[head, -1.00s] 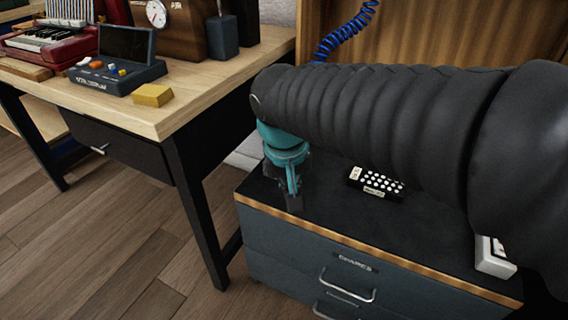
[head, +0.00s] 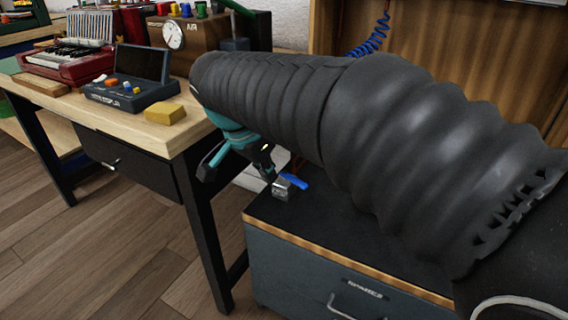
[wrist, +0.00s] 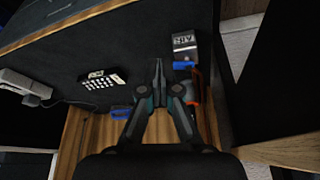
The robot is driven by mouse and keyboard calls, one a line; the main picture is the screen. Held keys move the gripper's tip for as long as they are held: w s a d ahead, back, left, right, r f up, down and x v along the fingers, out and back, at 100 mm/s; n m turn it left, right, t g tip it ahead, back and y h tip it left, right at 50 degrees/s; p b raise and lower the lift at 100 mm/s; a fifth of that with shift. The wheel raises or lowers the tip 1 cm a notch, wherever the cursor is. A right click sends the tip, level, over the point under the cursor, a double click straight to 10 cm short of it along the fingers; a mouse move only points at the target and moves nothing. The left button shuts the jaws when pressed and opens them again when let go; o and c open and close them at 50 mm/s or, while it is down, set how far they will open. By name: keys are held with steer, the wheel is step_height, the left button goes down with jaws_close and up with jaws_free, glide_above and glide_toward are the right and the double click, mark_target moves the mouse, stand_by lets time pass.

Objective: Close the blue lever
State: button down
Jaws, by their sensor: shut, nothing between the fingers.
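The blue lever (head: 293,181) sits on a small metal valve block (head: 281,192) near the back left corner of the dark cabinet top. In the wrist view the blue lever (wrist: 183,65) lies beside the block labelled AIR (wrist: 184,42), just right of my fingertips. My gripper (wrist: 158,66) is shut and empty, its fingers together. In the head view my gripper (head: 266,170) hangs just left of and above the lever, partly covered by my arm. I cannot tell whether it touches the lever.
A black keypad box (wrist: 104,79) lies on the cabinet top (wrist: 140,45), and a white box (wrist: 25,83) stands further left. An orange object (wrist: 196,88) is right of my fingers. A workbench (head: 160,138) with a yellow block (head: 165,113) stands left of the cabinet.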

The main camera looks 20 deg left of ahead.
mark_target(299, 187)
steer(key=b+x, duration=0.1)
steer(key=x, duration=0.7)
steer(key=shift+f, duration=0.1)
steer(key=shift+w+d+r, duration=0.15)
steer(key=shift+w+d, duration=0.1)
steer(key=shift+w, duration=0.35)
steer(key=shift+w+d+r, duration=0.1)
steer(key=shift+w+d, duration=0.1)
steer(key=shift+w, duration=0.4)
steer(key=shift+w+d, duration=0.2)
steer(key=shift+w, duration=0.4)
steer(key=shift+w+d, duration=0.55)
steer(key=shift+w, duration=0.05)
steer(key=shift+s+a, duration=0.1)
